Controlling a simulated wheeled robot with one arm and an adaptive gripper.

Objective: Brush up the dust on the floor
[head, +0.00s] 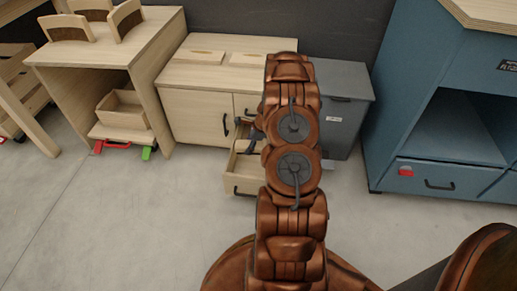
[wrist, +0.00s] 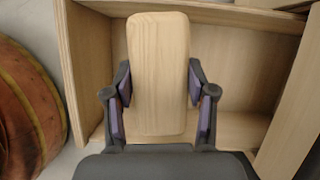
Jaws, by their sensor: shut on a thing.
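My gripper (wrist: 159,88) is shut on a long, light wooden piece with rounded corners (wrist: 158,60), one finger on each long side. It looks like the back of a brush; no bristles show from this side. The piece is over the inside of an open wooden drawer (wrist: 87,62); I cannot tell if it touches the drawer's bottom. In the head view my gripper (head: 250,137) is partly hidden by my arm, above the pulled-out drawer (head: 243,184) of the wooden cabinet (head: 195,112). I see no clear dust on the floor.
A grey cabinet (head: 343,105) stands right of the wooden one. A blue workbench (head: 440,110) with a red item (head: 405,171) on its drawer is further right. A wooden desk (head: 110,50) with a box (head: 122,108) below stands left. The grey floor (head: 110,220) in front is open.

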